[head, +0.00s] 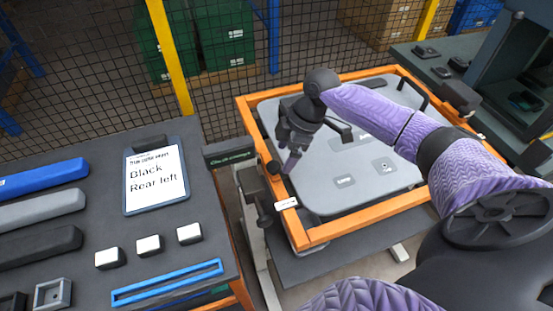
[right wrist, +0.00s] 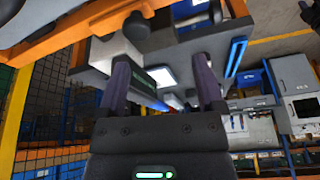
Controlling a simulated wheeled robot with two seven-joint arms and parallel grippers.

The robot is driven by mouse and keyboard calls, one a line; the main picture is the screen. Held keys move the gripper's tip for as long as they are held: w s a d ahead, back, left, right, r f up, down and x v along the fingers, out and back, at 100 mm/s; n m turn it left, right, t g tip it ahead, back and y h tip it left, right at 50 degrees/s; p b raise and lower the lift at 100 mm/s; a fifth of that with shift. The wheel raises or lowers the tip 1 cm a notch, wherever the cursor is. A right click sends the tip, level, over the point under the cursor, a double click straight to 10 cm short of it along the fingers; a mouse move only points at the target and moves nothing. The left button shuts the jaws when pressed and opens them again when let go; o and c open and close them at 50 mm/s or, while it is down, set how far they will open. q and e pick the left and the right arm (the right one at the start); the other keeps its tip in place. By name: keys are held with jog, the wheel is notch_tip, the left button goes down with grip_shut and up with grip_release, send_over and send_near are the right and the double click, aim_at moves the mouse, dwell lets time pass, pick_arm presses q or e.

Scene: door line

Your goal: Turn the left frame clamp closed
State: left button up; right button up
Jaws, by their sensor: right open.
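An orange frame (head: 335,229) holds a grey door panel (head: 330,199). The left frame clamp seems to be the dark fitting with a round black knob (head: 273,167) on the frame's left side; its turned position is unclear. My right gripper (head: 288,158) is beside this left rail, fingers pointing down and left, close to the knob. In the right wrist view its two fingers (right wrist: 163,80) are apart, with nothing held between them. A black knob (right wrist: 136,25) shows beyond the left finger there. My left gripper is not in view.
A dark table (head: 200,222) at the left carries a tablet reading "Black Rear left" (head: 156,180), coloured bars and white-topped blocks. A dark sign bar (head: 229,151) stands between table and frame. A mesh fence (head: 300,45) is behind. A machine (head: 515,85) stands right.

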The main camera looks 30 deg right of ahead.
aim_at(274, 165)
jog(key=w+d+r, duration=0.2)
jog(key=d+r, duration=0.1)
jog(key=shift+t, duration=0.4)
jog(key=x, duration=0.3)
jog(key=b+x, duration=0.1)
jog(key=x, duration=0.6)
jog(key=shift+s+a+b, duration=0.1)
jog(key=shift+s+b, duration=0.25)
jog(key=shift+b, duration=0.05)
grip_shut()
